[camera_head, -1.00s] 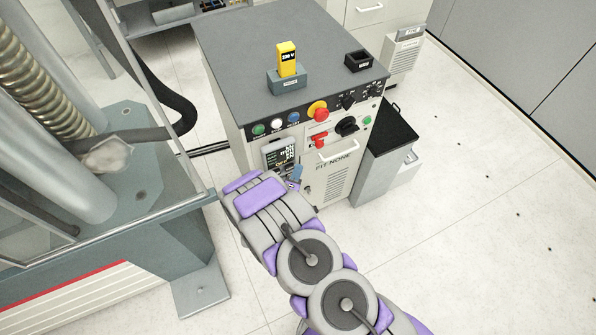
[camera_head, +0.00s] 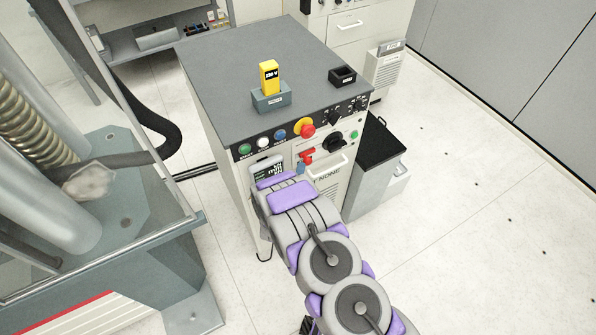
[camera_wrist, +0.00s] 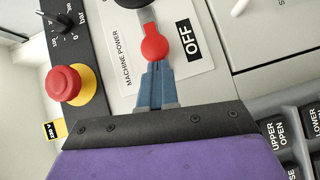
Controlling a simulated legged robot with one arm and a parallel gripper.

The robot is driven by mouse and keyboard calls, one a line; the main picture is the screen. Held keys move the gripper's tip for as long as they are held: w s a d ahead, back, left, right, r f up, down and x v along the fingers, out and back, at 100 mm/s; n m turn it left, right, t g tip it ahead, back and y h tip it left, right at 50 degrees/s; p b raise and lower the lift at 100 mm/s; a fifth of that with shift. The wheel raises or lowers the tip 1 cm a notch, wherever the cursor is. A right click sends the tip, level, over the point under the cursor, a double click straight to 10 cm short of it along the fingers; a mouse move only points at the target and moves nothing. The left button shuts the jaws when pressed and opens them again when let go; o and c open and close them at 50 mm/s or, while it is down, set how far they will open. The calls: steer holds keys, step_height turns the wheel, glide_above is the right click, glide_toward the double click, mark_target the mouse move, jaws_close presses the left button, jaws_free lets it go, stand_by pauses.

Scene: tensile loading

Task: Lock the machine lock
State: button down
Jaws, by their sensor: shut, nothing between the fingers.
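The likely machine lock is a red handle (camera_head: 306,156) on the front panel of the grey-topped cabinet. In the wrist view the red handle (camera_wrist: 154,43) has a round end on a white plate lettered MACHINE POWER, with an OFF label (camera_wrist: 190,40) to its right. My gripper (camera_wrist: 154,68) has its blue fingers together, with the tips at the lower edge of the round end. I cannot tell whether they touch it. In the head view my gripper (camera_head: 301,168) is just below the handle.
A red emergency button (camera_wrist: 67,84) on a yellow base is left of the fingers. A black knob (camera_head: 333,138) sits right of the handle, above a white bar handle (camera_head: 328,167). A yellow 230 V block (camera_head: 269,77) stands on the cabinet top (camera_head: 235,55).

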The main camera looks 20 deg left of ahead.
steer(key=shift+w+d+p, duration=0.5)
steer(key=shift+w+d, duration=0.85)
steer(key=shift+w, duration=0.15)
